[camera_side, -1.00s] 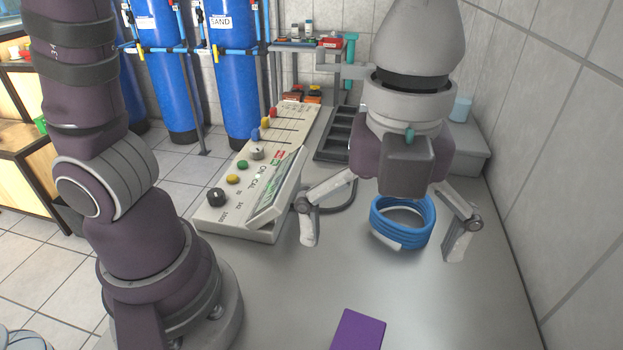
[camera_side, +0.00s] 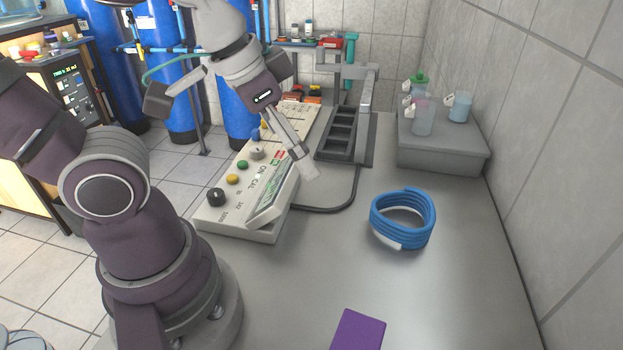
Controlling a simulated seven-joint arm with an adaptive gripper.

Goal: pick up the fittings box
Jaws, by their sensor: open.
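A purple, flat-topped box-like thing (camera_side: 357,331) lies on the grey bench at the bottom edge of the side view, partly cut off. It may be the fittings box, but no label on it is readable. A small red box (camera_side: 331,42) also shows on the back shelf; I cannot tell which one is the fittings box. My gripper (camera_side: 240,130) is open and empty, raised above the controller at the upper left of the bench. Its fingers are spread wide, and it is well apart from the purple thing.
A blue hose coil (camera_side: 402,218) lies mid-bench. The sloped controller (camera_side: 240,205) with knobs stands at the left, and a dark slotted rack (camera_side: 345,135) behind it. A grey platform (camera_side: 440,148) holds jugs at the back right. The front right bench is clear.

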